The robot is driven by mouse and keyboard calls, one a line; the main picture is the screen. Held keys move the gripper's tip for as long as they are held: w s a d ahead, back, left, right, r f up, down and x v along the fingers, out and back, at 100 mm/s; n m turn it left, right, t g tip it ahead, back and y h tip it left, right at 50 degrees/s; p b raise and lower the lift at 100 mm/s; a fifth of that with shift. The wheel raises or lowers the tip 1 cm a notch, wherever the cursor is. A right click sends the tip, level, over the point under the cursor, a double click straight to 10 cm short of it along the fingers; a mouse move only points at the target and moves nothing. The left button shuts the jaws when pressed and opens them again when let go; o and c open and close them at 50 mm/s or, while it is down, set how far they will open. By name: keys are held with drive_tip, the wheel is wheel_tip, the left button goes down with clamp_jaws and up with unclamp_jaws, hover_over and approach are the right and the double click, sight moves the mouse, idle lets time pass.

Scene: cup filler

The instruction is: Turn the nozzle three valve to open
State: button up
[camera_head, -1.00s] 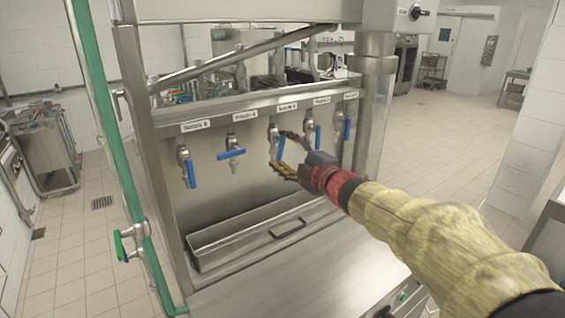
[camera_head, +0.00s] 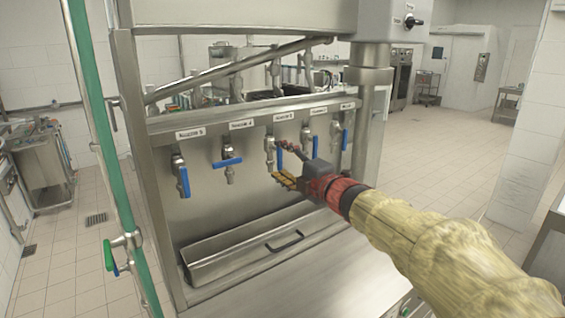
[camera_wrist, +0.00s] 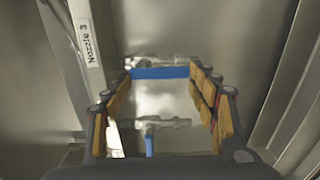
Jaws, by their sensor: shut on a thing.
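The nozzle three valve is a metal tap (camera_head: 269,147) under the third label from the left, with a blue lever (camera_head: 279,158) hanging down. My gripper (camera_head: 283,164) reaches it from the right, one finger near the lever's top and the other near its lower end. In the wrist view, the blue lever (camera_wrist: 160,72) spans the gap between the fingertips, next to the "Nozzle 3" label (camera_wrist: 86,42). My gripper is shut on this lever along its length. The lever's ends are partly hidden by the fingers.
Nozzle four's blue lever (camera_head: 227,162) lies crosswise to the left. The levers of nozzle five (camera_head: 184,181), nozzle two (camera_head: 315,146) and nozzle one (camera_head: 345,139) hang down. A steel drip tray (camera_head: 245,243) lies below. A green pipe (camera_head: 90,130) stands at the left.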

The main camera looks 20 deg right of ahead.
drive_tip(key=o, duration=1.2)
drive_tip(key=shift+c, duration=0.2)
drive_tip(key=v, duration=1.2)
